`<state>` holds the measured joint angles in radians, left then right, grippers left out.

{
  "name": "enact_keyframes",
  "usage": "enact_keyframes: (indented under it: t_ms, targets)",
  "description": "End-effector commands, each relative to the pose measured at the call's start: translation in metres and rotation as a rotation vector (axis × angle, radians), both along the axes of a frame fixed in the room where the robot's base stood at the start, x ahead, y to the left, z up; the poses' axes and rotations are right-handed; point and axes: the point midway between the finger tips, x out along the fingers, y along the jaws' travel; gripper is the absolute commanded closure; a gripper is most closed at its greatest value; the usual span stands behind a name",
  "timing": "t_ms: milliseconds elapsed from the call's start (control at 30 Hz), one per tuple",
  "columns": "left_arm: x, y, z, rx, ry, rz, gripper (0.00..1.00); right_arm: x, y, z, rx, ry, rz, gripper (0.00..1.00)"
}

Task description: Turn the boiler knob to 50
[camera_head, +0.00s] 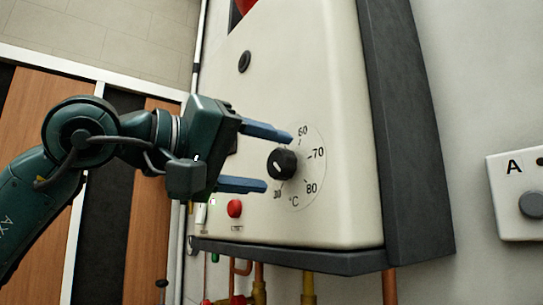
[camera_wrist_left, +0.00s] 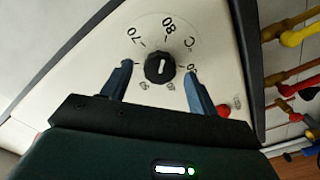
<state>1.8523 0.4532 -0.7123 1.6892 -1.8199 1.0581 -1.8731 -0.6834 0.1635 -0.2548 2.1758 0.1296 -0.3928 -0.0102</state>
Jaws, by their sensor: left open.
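The black boiler knob (camera_head: 283,164) sits on a round white dial on the cream boiler front; it also shows in the left wrist view (camera_wrist_left: 155,70). In the head view 60, 70, 80 and °C are readable on the dial; its left side is partly hidden by my gripper. Finger contact cannot be told. My right gripper is out of view.
A red button (camera_head: 235,208) is below the lower finger. A round dark fitting (camera_head: 245,61) is higher up. Copper pipes (camera_head: 389,286) run under the boiler. A white panel marked A (camera_head: 515,200) is on the wall at right, with bare wall between.

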Motion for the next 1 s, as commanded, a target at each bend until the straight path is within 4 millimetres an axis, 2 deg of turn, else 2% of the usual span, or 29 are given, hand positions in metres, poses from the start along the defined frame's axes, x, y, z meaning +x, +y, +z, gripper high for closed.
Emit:
enact_keyframes:
  t_ms: [200, 500, 1000]
  targets:
    - [0.011, -0.015, 0.0, -0.001, 0.001, 0.0, 0.4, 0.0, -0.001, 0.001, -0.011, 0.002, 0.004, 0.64]
    - [0.012, -0.016, 0.0, -0.001, 0.001, 0.0, 0.4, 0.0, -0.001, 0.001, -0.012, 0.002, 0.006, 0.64]
    - [0.012, -0.016, 0.0, -0.001, 0.001, 0.0, 0.81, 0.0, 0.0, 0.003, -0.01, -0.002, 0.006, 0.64]
